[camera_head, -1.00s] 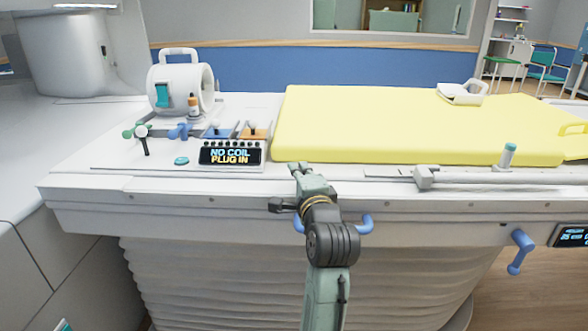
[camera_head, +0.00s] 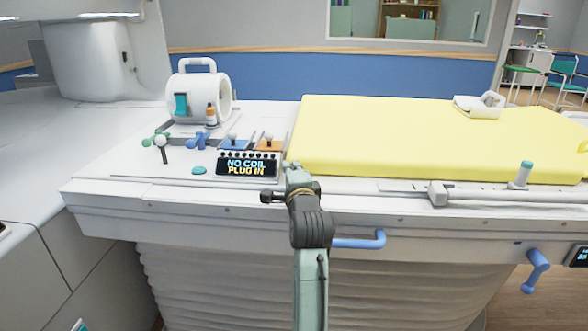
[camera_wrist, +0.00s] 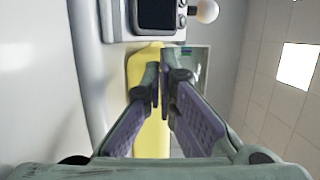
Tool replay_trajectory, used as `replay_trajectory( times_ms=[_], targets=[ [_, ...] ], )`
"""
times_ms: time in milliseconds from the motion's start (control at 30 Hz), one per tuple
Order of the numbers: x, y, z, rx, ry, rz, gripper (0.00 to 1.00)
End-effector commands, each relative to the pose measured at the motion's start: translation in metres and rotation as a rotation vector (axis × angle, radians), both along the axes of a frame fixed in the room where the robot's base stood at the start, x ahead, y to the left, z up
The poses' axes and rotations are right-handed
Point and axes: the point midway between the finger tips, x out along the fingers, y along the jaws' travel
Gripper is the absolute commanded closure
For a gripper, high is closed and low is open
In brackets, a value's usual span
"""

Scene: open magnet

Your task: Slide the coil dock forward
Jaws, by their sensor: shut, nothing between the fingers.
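The pictures do not clearly label a coil dock. A white head coil (camera_head: 199,93) with a top handle and teal patch stands on the left of the white table. In front of it is a small dock-like block with a display (camera_head: 247,168) reading "NO COIL PLUG IN". Blue (camera_head: 234,143) and orange (camera_head: 268,145) pieces with knobs sit behind the display. My gripper (camera_head: 291,166) is shut and empty, just right of the display block at the table's front edge. In the wrist view my gripper's fingers (camera_wrist: 161,82) meet, with a dark display (camera_wrist: 157,14) and a white knob (camera_wrist: 206,11) beyond.
A yellow mattress (camera_head: 430,140) covers the right of the table. Green (camera_head: 155,140) and blue (camera_head: 197,139) handles stand left of the display, near a teal button (camera_head: 199,170). A white rail with a slider (camera_head: 437,194) and blue handles (camera_head: 535,270) are along the front.

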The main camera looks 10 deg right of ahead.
Motion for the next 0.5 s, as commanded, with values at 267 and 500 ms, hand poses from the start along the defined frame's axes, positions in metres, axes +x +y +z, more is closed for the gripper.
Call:
replay_trajectory(
  times_ms=[267, 500],
  targets=[
    [0.011, 0.033, 0.002, 0.002, 0.003, 0.01, 1.0],
    [0.025, 0.082, 0.001, 0.001, 0.001, 0.017, 1.0]
  ],
)
